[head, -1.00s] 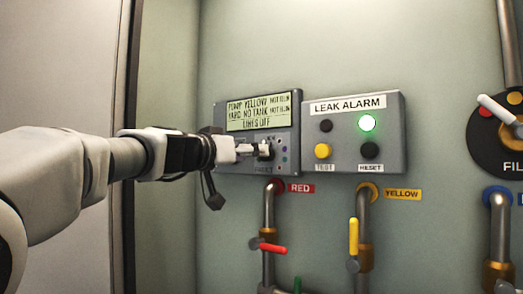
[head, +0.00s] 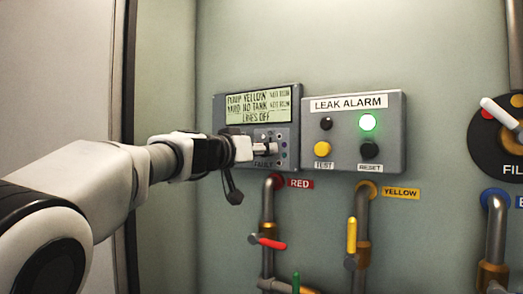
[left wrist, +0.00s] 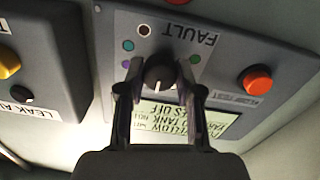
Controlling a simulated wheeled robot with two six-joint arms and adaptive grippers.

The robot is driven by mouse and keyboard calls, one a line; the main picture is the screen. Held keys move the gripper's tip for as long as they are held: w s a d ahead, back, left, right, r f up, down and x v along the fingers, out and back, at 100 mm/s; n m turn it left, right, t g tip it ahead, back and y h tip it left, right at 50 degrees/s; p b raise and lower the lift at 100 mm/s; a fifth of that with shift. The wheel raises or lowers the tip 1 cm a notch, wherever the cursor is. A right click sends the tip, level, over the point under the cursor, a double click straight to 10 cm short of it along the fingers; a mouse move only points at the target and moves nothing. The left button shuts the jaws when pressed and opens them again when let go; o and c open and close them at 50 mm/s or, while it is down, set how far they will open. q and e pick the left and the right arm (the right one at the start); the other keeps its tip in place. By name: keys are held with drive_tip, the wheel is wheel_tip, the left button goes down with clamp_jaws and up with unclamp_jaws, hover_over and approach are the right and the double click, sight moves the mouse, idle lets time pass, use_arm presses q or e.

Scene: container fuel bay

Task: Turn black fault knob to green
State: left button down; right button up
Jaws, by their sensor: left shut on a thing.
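The black fault knob (left wrist: 159,78) shows in the left wrist view, on a grey panel with a display. A pale pointer mark shows on its face; I cannot tell surely which dot it points at. My left gripper (left wrist: 160,68) is shut on the knob, one finger on each side. In the head view the gripper (head: 266,148) reaches the panel (head: 218,105) from the left and mostly hides the knob. My right gripper is not in view.
An orange-red button (left wrist: 257,79) sits on the same panel. The leak alarm box (head: 395,130) with a lit green lamp (head: 367,122) is just to the right. Pipes with red (head: 268,242) and yellow (head: 351,235) valve handles are below.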

use_arm(q)
drive_tip(key=n, duration=0.7)
drive_tip(key=n+b, duration=0.1)
drive_tip(key=n, duration=0.6)
drive_tip(key=n+b, duration=0.1)
drive_tip(key=n, duration=0.6)
drive_tip(key=shift+s+r+n+t, duration=0.1)
drive_tip(key=shift+r+n+t, duration=0.3)
drive_tip(key=shift+r, duration=0.1)
idle(0.3)
drive_tip(key=c, duration=1)
unclamp_jaws()
drive_tip(key=shift+o, duration=1.2)
drive_tip(key=shift+d+f, duration=0.1)
drive_tip(key=shift+f, duration=0.1)
